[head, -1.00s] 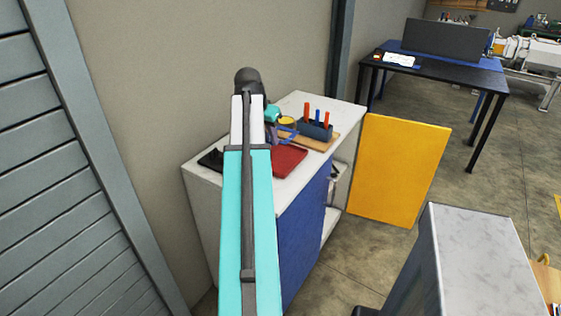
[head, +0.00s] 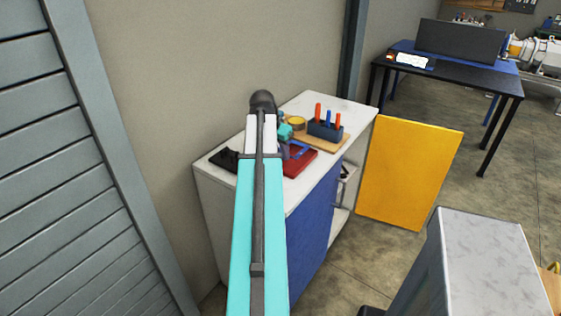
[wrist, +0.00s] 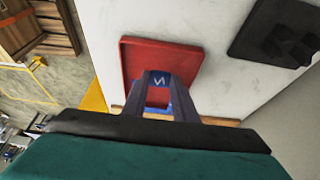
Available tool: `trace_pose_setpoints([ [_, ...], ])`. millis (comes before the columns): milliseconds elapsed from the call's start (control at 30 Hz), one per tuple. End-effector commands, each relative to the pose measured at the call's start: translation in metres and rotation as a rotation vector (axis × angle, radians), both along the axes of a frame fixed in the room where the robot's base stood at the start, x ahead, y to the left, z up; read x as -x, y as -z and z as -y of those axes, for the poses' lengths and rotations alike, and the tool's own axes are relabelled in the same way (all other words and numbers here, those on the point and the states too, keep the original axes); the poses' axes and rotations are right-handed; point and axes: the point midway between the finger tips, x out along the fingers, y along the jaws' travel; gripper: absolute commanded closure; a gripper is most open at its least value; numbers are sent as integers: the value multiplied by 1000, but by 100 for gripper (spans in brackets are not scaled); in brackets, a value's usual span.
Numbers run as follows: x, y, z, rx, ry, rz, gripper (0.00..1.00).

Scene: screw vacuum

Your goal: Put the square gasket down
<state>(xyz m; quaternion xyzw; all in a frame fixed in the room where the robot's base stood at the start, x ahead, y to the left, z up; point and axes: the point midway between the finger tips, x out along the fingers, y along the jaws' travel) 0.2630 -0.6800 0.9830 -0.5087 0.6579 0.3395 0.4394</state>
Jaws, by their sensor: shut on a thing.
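The square gasket is a thin blue frame (head: 299,150) held by my gripper (head: 288,151), which is partly hidden behind my arm in the head view. The red tray (head: 302,164) lies on the white cabinet top, with the gasket above or at it. In the wrist view, the dark fingers of my gripper (wrist: 158,78) point down over the red tray (wrist: 132,70), and only small bits of blue show near them. Whether the gasket touches the tray I cannot tell.
A black item (head: 224,159) lies left of the tray on the cabinet top (head: 330,100). A wooden board (head: 333,143) with a dark holder (head: 325,130) of red and blue handles stands behind.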

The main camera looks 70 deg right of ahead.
Motion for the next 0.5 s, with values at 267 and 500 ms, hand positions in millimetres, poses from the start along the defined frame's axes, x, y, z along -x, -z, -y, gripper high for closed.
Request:
trace_pose_setpoints([
  [267, 1, 3, 0, 0, 0, 0, 99],
  [500, 1, 22, 0, -1, 0, -1, 99],
])
